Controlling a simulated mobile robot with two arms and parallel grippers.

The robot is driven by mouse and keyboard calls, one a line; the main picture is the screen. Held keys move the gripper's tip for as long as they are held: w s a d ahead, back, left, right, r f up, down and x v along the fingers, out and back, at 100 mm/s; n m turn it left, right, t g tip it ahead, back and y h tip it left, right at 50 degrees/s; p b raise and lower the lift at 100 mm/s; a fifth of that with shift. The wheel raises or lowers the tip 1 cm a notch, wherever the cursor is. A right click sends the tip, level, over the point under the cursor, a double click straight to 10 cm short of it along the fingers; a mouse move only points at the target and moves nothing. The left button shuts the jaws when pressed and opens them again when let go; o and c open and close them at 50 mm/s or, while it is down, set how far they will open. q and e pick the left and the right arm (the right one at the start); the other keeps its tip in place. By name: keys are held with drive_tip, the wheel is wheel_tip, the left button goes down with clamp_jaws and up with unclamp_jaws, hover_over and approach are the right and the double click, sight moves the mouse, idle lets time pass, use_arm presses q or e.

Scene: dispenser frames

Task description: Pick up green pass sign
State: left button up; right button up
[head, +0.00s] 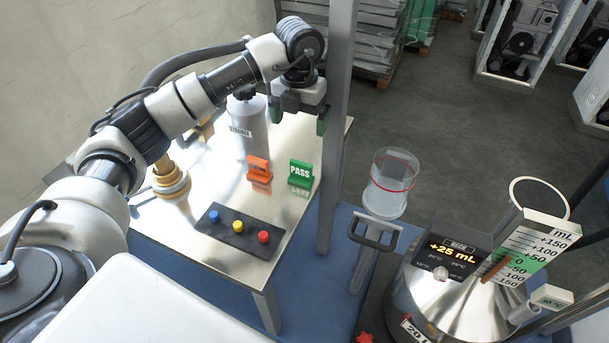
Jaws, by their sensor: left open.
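The green pass sign (301,174) stands upright on the metal table, with white "PASS" lettering facing me. An orange sign (259,170) stands just left of it. My left gripper (298,122) is above and behind the green sign, pointing down. Its two green-tipped fingers are spread apart with nothing between them. It is apart from the sign. My right gripper is not in view.
A grey metal bottle (247,128) and a brass fitting (171,180) stand on the table (205,247). A black panel (240,232) with blue, yellow and red buttons lies in front. A metal post (335,130) rises right of the sign. A glass vessel (389,185) and a steel measure (450,290) stand further right.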

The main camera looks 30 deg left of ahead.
sight(301, 162)
use_arm(q)
wheel_tip(301, 162, down, 4)
drive_tip(key=b, duration=0.2)
drive_tip(key=shift+w+r+b, duration=0.15)
drive_tip(key=shift+r+b, duration=0.1)
drive_tip(key=shift+b, duration=0.15)
wheel_tip(301, 162, down, 7)
drive_tip(key=shift+r+b, duration=0.1)
drive_tip(key=shift+b, duration=0.35)
drive_tip(key=shift+d+f, duration=0.1)
drive_tip(key=shift+f, duration=0.5)
drive_tip(key=f, duration=0.3)
drive_tip(key=f+p, duration=0.1)
drive_tip(key=shift+s+f, duration=0.2)
drive_tip(key=shift+s, duration=0.05)
drive_tip(key=shift+d, duration=0.1)
drive_tip(key=shift+c, duration=0.2)
drive_tip(key=c, duration=1)
